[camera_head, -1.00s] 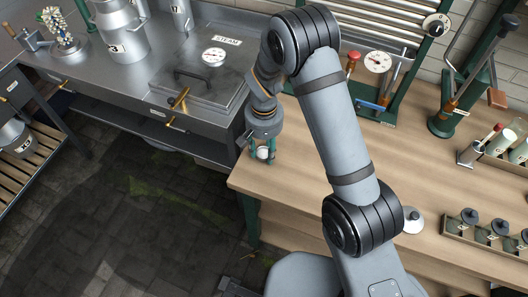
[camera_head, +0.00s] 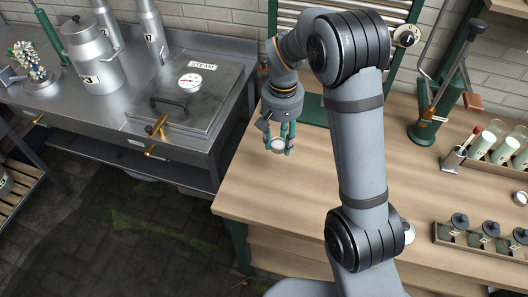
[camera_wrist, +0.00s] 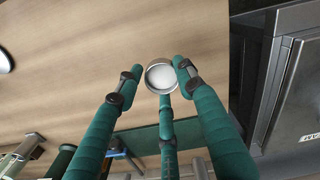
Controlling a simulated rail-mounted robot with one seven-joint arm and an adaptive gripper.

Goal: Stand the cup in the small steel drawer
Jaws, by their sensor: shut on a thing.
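A small white cup (camera_head: 278,145) with a metallic rim is held between the green fingers of my gripper (camera_head: 280,140), above the left part of the wooden table. In the wrist view the cup (camera_wrist: 161,77) sits between the fingertips with its round opening facing the camera. The steel bench stands to the left; its front (camera_head: 110,140) has brass handles, one at the left (camera_head: 40,118) and one below the steam box (camera_head: 153,150). The drawer fronts look shut. I cannot tell which one is the small steel drawer.
A steam box (camera_head: 180,95) with a black handle and gauge sits on the bench, with milk cans (camera_head: 92,60) behind. A green lever press (camera_head: 437,120) and jar rack (camera_head: 485,238) stand on the table's right. The table's left front (camera_head: 265,195) is clear.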

